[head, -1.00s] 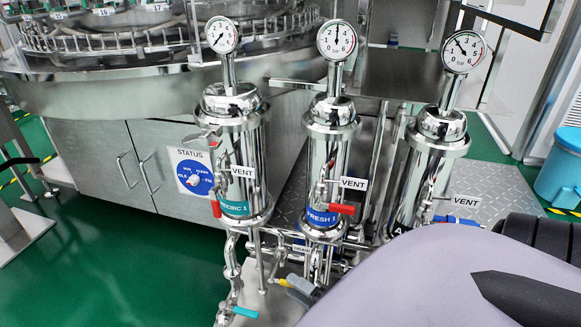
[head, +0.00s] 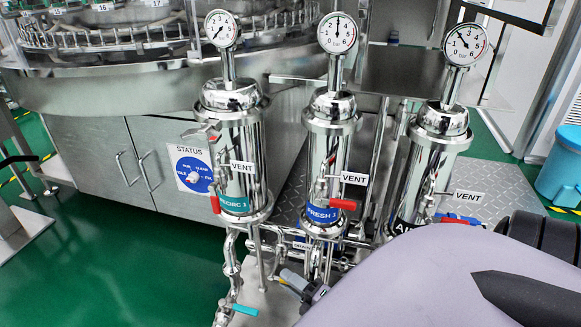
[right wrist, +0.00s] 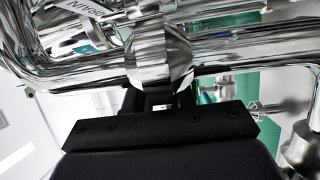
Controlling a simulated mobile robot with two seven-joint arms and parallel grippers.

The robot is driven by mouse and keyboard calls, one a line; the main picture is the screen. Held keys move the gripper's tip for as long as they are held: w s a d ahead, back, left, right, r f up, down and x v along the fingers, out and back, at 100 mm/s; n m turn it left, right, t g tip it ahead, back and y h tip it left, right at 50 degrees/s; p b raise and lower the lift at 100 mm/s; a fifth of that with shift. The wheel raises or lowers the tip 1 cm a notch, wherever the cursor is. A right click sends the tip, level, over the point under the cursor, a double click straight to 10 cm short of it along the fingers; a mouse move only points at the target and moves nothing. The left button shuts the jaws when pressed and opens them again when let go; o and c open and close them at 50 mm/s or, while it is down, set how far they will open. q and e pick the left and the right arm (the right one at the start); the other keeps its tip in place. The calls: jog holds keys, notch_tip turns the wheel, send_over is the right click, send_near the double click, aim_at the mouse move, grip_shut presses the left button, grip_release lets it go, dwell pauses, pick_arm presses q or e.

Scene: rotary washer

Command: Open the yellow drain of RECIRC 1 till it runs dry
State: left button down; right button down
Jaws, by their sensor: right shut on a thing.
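RECIRC 1 (head: 238,150) is the left of three upright steel housings in the head view, with a teal name label (head: 234,204). Its round gauge (head: 221,29) stands on top, with the needle toward the low end. A DRAIN tag (head: 300,246) shows on the pipework below, and also in the right wrist view (right wrist: 88,37). My right gripper (head: 288,279) is low among these pipes, shut on the yellow drain handle, which its jaws hide. In the right wrist view, my black gripper (right wrist: 160,98) is close beneath a shiny pipe. My left gripper is not in view.
FRESH 1 (head: 328,150) and a third housing (head: 425,170) stand to the right, with VENT tags and levers. A teal-handled valve (head: 245,310) is at lower left of my gripper. Green floor (head: 130,270) is clear at left.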

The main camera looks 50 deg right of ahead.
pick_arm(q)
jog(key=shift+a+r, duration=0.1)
pick_arm(e)
jog(key=shift+f+t, duration=0.2)
jog(key=shift+t, duration=0.1)
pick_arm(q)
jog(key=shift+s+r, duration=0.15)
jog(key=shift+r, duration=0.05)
pick_arm(e)
jog(key=c, duration=1)
grip_release()
jog(key=shift+c, duration=0.2)
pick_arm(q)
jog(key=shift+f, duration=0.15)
